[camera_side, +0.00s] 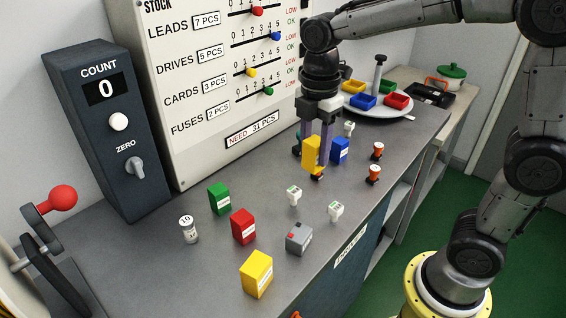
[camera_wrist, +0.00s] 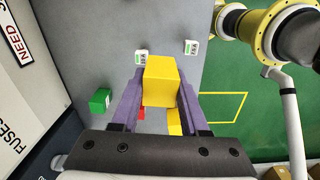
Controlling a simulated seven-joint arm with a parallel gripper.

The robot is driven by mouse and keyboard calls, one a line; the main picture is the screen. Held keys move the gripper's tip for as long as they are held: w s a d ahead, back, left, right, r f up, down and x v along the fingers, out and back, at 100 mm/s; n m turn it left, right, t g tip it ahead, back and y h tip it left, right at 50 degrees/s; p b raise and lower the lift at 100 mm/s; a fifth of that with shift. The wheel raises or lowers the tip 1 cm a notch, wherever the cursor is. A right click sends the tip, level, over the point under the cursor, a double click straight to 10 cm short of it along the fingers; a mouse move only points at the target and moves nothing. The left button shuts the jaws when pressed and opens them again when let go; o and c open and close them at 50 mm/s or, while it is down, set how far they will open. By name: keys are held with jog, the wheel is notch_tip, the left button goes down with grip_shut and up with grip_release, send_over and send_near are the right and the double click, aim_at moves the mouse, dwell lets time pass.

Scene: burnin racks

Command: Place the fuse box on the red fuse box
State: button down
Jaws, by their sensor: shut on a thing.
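My gripper (camera_side: 318,146) is shut on a yellow fuse box (camera_side: 311,153) and holds it above the grey bench. In the wrist view the held fuse box (camera_wrist: 160,82) sits between the two purple fingers. The red fuse box (camera_side: 244,227) stands on the bench to the left of and nearer than my gripper, with nothing on top. In the wrist view only a small red patch (camera_wrist: 142,114) of it shows, mostly hidden by the held box and the gripper.
Around the red box stand a green box (camera_side: 219,198), a second yellow box (camera_side: 256,274), a grey box (camera_side: 299,238) and a white cylinder (camera_side: 188,229). Small white fuses (camera_side: 336,211) stand nearby. A blue box (camera_side: 340,150) and orange parts (camera_side: 374,174) are beside my gripper.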

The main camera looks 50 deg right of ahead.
jog(key=s+a+r+n, duration=0.1)
jog(key=s+a+r, duration=0.6)
jog(key=a, duration=0.2)
send_over(242, 217)
notch_tip(242, 217, down, 10)
jog(key=shift+s+d+r, duration=0.1)
jog(key=shift+s+r, duration=0.05)
jog(key=shift+r, duration=0.1)
jog(key=shift+w+f, duration=0.2)
jog(key=shift+f, duration=1.55)
jog(key=shift+f, duration=0.1)
jog(key=shift+c, duration=2.1)
grip_release()
